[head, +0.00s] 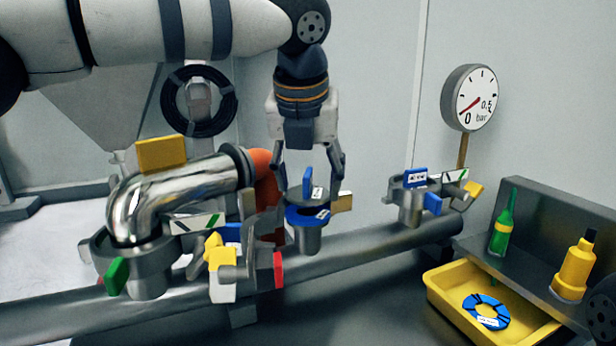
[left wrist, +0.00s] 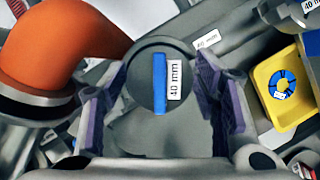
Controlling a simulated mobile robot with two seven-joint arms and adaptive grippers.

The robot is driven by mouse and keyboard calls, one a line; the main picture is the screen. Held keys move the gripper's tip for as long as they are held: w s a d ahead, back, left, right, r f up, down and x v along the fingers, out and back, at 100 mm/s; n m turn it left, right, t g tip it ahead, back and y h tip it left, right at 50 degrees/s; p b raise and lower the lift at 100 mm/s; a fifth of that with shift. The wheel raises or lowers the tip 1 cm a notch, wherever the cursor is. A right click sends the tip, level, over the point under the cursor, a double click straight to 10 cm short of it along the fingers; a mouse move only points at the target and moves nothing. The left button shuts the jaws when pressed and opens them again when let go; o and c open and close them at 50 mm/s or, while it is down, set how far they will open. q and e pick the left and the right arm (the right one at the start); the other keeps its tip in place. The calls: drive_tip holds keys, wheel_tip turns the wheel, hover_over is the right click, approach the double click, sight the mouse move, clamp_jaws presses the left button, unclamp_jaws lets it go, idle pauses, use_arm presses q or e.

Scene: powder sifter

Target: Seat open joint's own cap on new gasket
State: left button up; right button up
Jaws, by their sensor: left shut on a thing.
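My left gripper (head: 309,178) points down in the head view, shut on a round grey cap with an upright blue grip (head: 307,184) and a white label. In the left wrist view the cap (left wrist: 142,88) lies between the purple-lined fingers, its label reading 40 mm. Just below the cap in the head view, a blue gasket (head: 294,216) lies on the flange of a short open pipe stub (head: 307,240). The cap overlaps the gasket in view; I cannot tell whether they touch. The gasket is hidden under the cap in the left wrist view. My right gripper is out of view.
A polished elbow pipe (head: 180,195) and coloured clamp parts (head: 222,255) stand close left. Another capped joint (head: 411,206) is to the right. A yellow tray (head: 450,306) holds a blue ring (head: 486,311). A green bottle (head: 502,235) and yellow bottle (head: 574,270) stand on the right.

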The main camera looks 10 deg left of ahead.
use_arm(q)
drive_tip(key=shift+f, duration=0.65)
idle(0.3)
drive_tip(key=shift+r, duration=0.2)
drive_tip(key=shift+f, duration=0.25)
idle(1.4)
drive_tip(key=shift+r, duration=0.25)
drive_tip(key=shift+f, duration=0.3)
idle(1.4)
drive_tip(key=shift+a+r, duration=0.1)
drive_tip(key=shift+r, duration=0.2)
idle(0.6)
